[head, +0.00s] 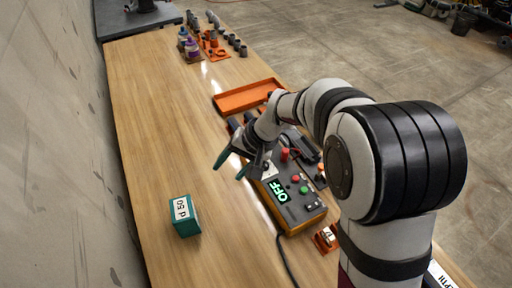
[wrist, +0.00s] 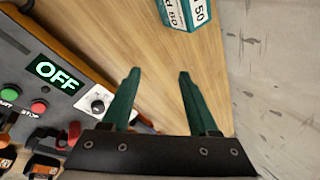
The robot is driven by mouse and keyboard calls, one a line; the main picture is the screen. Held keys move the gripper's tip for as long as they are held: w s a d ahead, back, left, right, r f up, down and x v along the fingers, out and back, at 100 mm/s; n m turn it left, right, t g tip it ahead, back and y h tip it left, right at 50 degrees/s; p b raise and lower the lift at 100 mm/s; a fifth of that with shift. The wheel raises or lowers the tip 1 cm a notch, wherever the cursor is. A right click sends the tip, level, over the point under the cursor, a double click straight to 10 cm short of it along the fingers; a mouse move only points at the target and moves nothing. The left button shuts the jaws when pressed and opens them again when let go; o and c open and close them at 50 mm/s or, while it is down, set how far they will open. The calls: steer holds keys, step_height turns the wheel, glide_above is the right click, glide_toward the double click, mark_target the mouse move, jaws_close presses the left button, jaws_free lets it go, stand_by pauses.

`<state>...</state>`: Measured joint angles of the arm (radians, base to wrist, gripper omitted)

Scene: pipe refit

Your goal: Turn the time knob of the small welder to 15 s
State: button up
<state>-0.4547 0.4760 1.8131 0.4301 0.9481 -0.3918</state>
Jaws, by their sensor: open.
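The small welder (head: 299,208) is a dark box with orange edges on the bench, its green display reading OFF. Its panel (wrist: 64,97) fills the left of the wrist view, with the OFF display (wrist: 54,72), green start button (wrist: 39,106) and red stop button (wrist: 56,115). The time knob (wrist: 98,105) is a small round knob on a white plate beside the display; its setting is too small to read. My gripper (head: 230,168) is open and empty, above the bench beside the welder's knob end. In the wrist view its fingers (wrist: 158,72) lie right of the knob, apart from it.
A teal box marked d 50 (head: 186,217) stands on the bench left of the welder. An orange tray (head: 245,97), bottles (head: 190,46) and pipe fittings (head: 238,44) lie farther back. A wall (head: 50,150) borders the bench on the left. Bare wood (head: 165,120) lies between.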

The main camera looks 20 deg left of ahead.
steer(key=w+d+r+n+t+h, duration=0.35)
steer(key=w+r+n+t, duration=0.2)
steer(key=w, duration=0.45)
steer(key=shift+g, duration=0.45)
steer(key=x, duration=1.5)
steer(key=shift+d+f, duration=0.2)
steer(key=shift+f, duration=0.05)
jaws_close()
